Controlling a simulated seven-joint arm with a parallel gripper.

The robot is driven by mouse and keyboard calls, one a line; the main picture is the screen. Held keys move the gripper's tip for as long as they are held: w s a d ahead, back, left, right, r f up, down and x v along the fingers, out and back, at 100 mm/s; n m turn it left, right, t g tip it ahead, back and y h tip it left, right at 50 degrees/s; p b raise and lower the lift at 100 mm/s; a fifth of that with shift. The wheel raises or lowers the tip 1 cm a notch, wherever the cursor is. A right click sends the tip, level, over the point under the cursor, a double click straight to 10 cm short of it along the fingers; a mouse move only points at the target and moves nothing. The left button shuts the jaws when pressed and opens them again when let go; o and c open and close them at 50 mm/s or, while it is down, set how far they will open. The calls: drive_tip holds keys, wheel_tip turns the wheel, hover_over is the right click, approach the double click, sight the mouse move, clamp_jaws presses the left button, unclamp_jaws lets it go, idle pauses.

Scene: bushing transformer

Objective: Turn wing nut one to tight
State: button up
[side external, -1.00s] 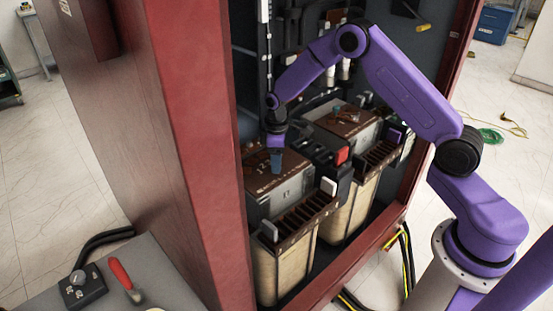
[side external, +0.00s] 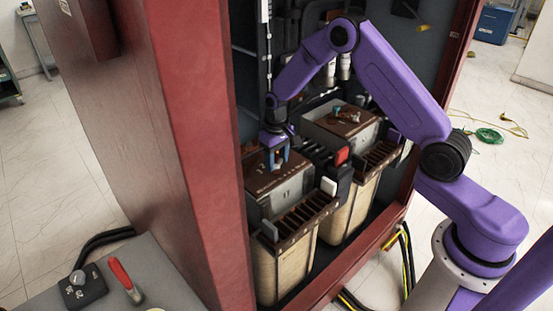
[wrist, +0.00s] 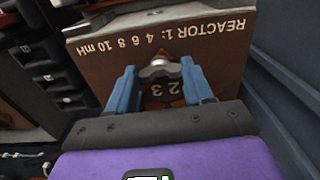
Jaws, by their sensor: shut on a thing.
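My gripper (side external: 274,160) points down over the brown top plate (side external: 262,181) of the front transformer unit. In the wrist view its two blue fingers (wrist: 160,80) stand on either side of a grey metal wing nut (wrist: 160,69). They are shut on the wing nut. The plate (wrist: 100,64) in that view carries upside-down text reading "REACTOR 1: 4 6 8 10 mH". Numbers, 2 and 3 among them, show on it between the fingers. In the side view the wing nut is too small to make out between the fingers.
A second unit with a brown top (side external: 340,119) stands behind, with small parts on it. The red cabinet wall (side external: 185,120) closes off the left.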

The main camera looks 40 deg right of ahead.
sight(276, 162)
idle(0.6)
drive_tip(key=o, duration=1)
drive_tip(key=shift+o, duration=0.2)
drive_tip(key=shift+r, duration=0.1)
wheel_tip(276, 162, up, 17)
drive_tip(key=shift+r, duration=0.15)
drive_tip(key=shift+a, duration=0.1)
